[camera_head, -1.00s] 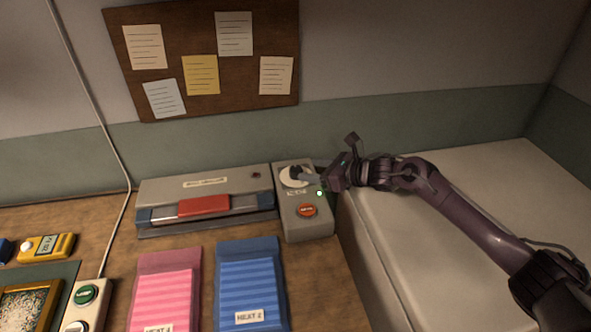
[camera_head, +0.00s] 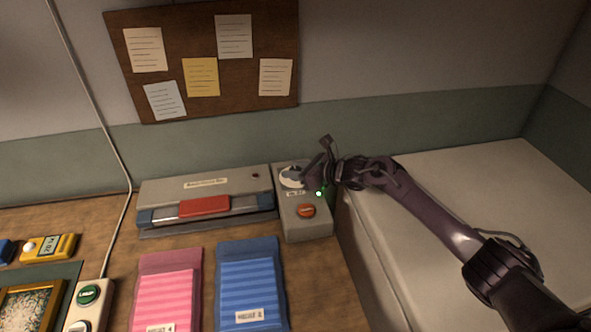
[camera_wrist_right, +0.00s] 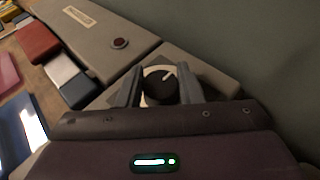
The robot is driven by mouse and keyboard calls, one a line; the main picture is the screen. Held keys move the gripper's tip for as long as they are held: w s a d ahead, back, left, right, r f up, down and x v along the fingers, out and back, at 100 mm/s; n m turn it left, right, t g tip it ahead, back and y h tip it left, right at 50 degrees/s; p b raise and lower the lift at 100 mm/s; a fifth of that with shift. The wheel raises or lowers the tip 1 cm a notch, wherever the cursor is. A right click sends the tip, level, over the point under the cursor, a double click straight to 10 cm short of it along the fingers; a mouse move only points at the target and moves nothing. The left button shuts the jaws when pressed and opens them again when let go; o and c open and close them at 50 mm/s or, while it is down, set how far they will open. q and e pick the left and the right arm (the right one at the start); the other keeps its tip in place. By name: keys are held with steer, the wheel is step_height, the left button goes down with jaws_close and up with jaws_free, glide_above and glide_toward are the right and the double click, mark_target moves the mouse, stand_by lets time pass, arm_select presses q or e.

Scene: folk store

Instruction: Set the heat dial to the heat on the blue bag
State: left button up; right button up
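The heat dial is a dark round knob (camera_wrist_right: 159,87) on a pale disc, on a grey control box (camera_head: 318,225). A white mark on the knob points up and right in the right wrist view. My right gripper (camera_wrist_right: 160,80) has one finger on each side of the knob; whether they press on it is unclear. In the head view my right gripper (camera_head: 308,178) partly covers the dial, and its scale cannot be read. The blue bag (camera_head: 248,280) lies striped on the counter; its white label is blurred and seems to read "HEAT 2". My left gripper is out of view.
A grey sealer with a red bar (camera_head: 204,206) stands left of the control box. An orange button (camera_head: 306,210) sits in front of the dial. A pink bag (camera_head: 166,290) lies left of the blue bag. A pale block (camera_head: 470,190) fills the right.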

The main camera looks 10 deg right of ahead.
steer(key=c, duration=0.4)
steer(key=shift+o, duration=0.2)
steer(key=shift+m+t+h, duration=0.6)
steer(key=shift+m, duration=0.1)
steer(key=shift+f+m+t+h, duration=0.1)
steer(key=shift+m+t+h, duration=0.5)
steer(key=shift+m+h, duration=0.15)
steer(key=shift+m+t+h+b, duration=0.5)
steer(key=shift+m+h, duration=0.65)
steer(key=shift+m+t+h+b, duration=0.3)
steer(key=shift+m+h+b, duration=0.45)
steer(key=shift+m+h, duration=0.55)
steer(key=shift+h, duration=0.3)
